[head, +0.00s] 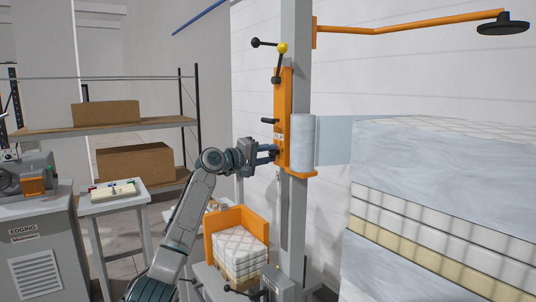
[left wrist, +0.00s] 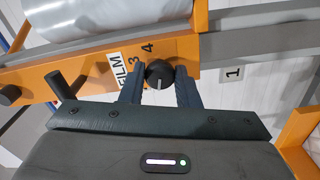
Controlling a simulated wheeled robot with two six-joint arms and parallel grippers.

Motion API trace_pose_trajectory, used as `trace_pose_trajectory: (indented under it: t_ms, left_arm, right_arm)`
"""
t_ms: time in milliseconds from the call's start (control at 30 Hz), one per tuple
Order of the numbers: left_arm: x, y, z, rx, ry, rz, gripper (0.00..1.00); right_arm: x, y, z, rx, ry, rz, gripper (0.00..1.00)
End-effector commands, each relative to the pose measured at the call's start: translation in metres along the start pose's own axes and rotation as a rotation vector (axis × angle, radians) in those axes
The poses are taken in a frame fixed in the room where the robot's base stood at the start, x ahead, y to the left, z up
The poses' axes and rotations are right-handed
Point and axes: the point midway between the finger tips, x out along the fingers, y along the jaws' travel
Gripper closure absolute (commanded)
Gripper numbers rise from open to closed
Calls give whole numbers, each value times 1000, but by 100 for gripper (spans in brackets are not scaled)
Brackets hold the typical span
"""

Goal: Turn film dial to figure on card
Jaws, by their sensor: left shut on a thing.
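The film dial (left wrist: 159,74) is a small round black knob on the orange carriage (left wrist: 75,88). The white FILM label (left wrist: 121,72) and the figures 3 and 4 show beside it; other figures are hidden. A light mark on the knob points toward my gripper; I cannot tell which figure it matches. A white card (left wrist: 232,74) bearing the figure 1 shows right of the dial. My left gripper (left wrist: 159,80) is shut on the dial, one finger on each side. In the head view the left gripper (head: 274,153) reaches the orange carriage (head: 284,85). My right gripper is not in view.
A film roll (head: 302,143) sits on the carriage, with film running to the wrapped stack (head: 430,175) at right. A grey post (head: 297,230) carries the carriage. Below is an orange holder (head: 223,217) with folded quilted pieces (head: 241,250). Shelves and a small table stand left.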

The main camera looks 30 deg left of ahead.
Motion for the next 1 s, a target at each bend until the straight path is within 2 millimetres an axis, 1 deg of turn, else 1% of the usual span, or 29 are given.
trace_pose_trajectory:
  t_ms: [33, 467, 500, 600, 867, 1000]
  left_arm:
    - [-1, 4, -2, -3, 5, 6, 94]
    - [-1, 4, -2, -12, 5, 6, 94]
    - [-1, 4, -2, -12, 5, 6, 67]
    - [-1, 3, -2, -12, 4, 5, 50]
    - [-1, 1, -1, -13, 2, 2, 50]
    - [-10, -2, -1, -11, 3, 1, 50]
  right_arm:
    - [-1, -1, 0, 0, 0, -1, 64]
    - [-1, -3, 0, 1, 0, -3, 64]
    - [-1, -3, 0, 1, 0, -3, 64]
    - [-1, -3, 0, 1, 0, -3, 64]
    - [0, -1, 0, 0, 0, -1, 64]
    - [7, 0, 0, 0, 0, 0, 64]
